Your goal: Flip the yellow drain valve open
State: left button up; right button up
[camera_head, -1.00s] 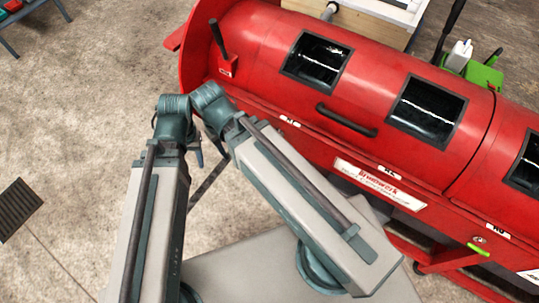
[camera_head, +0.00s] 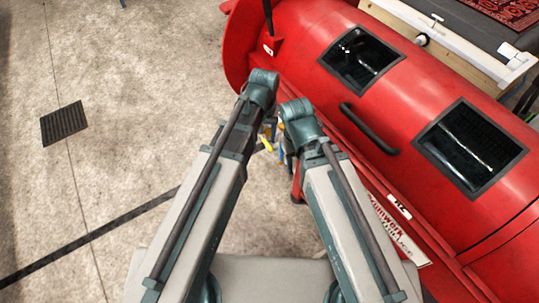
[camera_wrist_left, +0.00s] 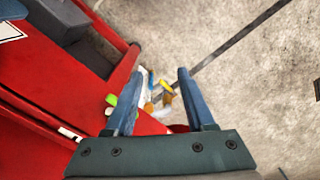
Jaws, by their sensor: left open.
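My left gripper (camera_wrist_left: 161,74) is open and empty in the left wrist view, with its two blue fingers apart. Beyond and between the fingertips, a small yellow piece (camera_wrist_left: 166,87), which looks like the valve's handle, lies among blue, orange and white parts beside the red machine. I cannot tell whether it is flipped open. The yellow piece (camera_head: 267,143) also shows in the head view between my two arms, close to my left gripper (camera_head: 273,131), which is partly hidden by the arms. My right arm's wrist hides its gripper.
The red drum machine (camera_head: 300,30) with dark windows and a black handle (camera_head: 369,129) fills the right side. A green part (camera_wrist_left: 111,100) sits by the left finger. A floor grate (camera_head: 64,123) lies at left, with bare concrete around it.

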aim_at(268, 146)
pick_arm(q)
jog(key=w+a+f+n+t+h+b, duration=0.1)
jog(key=w+f+n+b, duration=0.6)
jog(key=w+f+b, duration=1.6)
notch_tip(268, 146, down, 4)
jog(key=shift+w+a+r+n+h+b, duration=0.15)
jog(key=shift+w+a+n+h+b, duration=0.15)
jog(key=shift+a+h+b, duration=0.35)
jog(key=shift+a, duration=0.1)
jog(key=b+x, duration=1.3)
jog(key=shift+w+a+f+b, duration=0.1)
jog(key=shift+w+f+b, duration=0.05)
jog(key=shift+f+b, duration=0.25)
grip_shut()
